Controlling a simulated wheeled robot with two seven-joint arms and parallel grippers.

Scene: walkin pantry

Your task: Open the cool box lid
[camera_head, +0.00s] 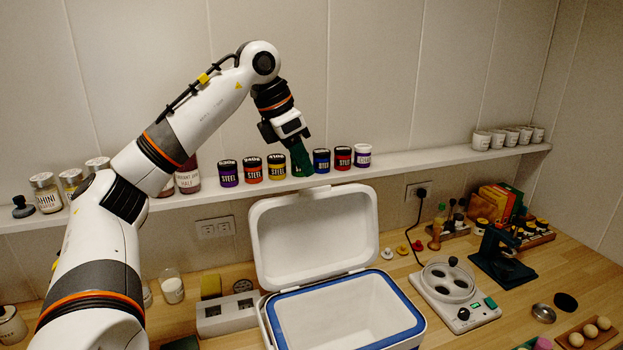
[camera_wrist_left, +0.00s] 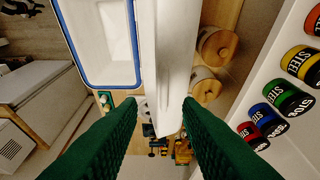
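The white cool box (camera_head: 345,312) with a blue rim stands on the wooden counter, its inside showing empty. Its lid (camera_head: 315,232) is open, standing nearly upright along the back of the box. My left gripper (camera_head: 303,168), with green fingers, is above the lid's top edge, in front of the shelf jars. In the left wrist view the lid (camera_wrist_left: 168,55) shows edge-on beyond the gap between the parted fingers, with the box (camera_wrist_left: 100,40) to its left. The left gripper is open; whether a finger touches the lid I cannot tell. My right gripper is not in view.
A wall shelf (camera_head: 420,162) with several coloured jars runs close behind the gripper. A white hot-plate device (camera_head: 455,310) stands right of the box, with a dark blue stand (camera_head: 500,262) beyond. A white block (camera_head: 226,315) stands left of the box.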

